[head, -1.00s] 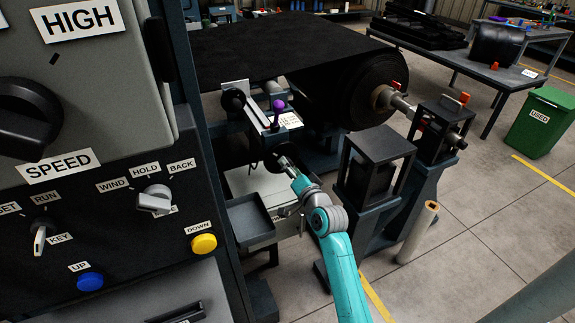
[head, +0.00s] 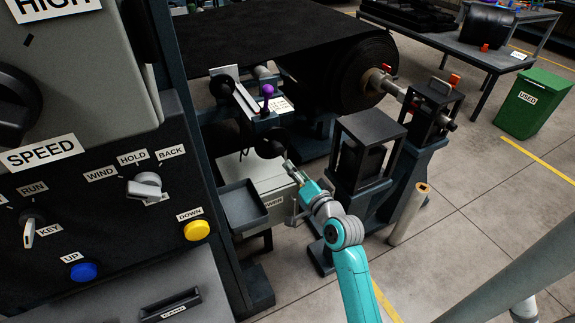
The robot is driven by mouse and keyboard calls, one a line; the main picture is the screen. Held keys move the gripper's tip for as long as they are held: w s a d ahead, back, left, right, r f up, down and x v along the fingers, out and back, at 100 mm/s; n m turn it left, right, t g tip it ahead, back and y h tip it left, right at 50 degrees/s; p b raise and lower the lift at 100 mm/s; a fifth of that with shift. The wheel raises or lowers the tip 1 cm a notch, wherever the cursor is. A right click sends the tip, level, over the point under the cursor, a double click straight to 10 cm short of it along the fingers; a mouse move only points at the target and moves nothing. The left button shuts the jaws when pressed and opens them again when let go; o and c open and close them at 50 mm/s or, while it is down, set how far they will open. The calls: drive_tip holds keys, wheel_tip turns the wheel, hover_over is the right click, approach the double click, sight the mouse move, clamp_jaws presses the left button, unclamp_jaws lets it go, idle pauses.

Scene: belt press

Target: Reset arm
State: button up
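My teal arm (head: 345,258) reaches up from the bottom of the head view, right of the control panel. My gripper (head: 289,170) is at its far end, small, in front of the press and close to a round black knob (head: 271,144) in the picture. I cannot tell whether they touch. The fingers are too small to show whether they are open or shut, and I see no held object.
The control panel (head: 95,215) with its knobs and buttons fills the left. A grey tray (head: 262,222) and black stands (head: 372,125) flank the arm. A pale tube (head: 409,215) stands at right. A green bin (head: 533,104) is farther off, with open floor before it.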

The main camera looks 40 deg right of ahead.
drive_tip(key=s+a+f+n+g+y, duration=0.1)
drive_tip(key=s+a+f+n, duration=0.2)
drive_tip(key=s+a+f, duration=0.35)
drive_tip(key=s+a+f+n, duration=0.2)
drive_tip(key=s+a+f, duration=0.1)
drive_tip(key=s+a, duration=0.6)
drive_tip(key=s+a+r+n+y, duration=0.1)
drive_tip(key=s+a+n, duration=0.1)
drive_tip(key=s, duration=0.5)
drive_tip(key=s+a+r+n+y, duration=0.1)
drive_tip(key=s+a+r+n, duration=0.1)
drive_tip(key=s, duration=0.6)
drive_tip(key=s+a+r+n+g+y, duration=0.1)
drive_tip(key=s+a+n, duration=0.3)
drive_tip(key=s, duration=0.4)
drive_tip(key=shift+s+a+r+n+y, duration=0.15)
drive_tip(key=shift+s+r+n+y, duration=0.1)
drive_tip(key=shift+n+y, duration=0.2)
drive_tip(key=shift+w, duration=0.1)
idle(0.4)
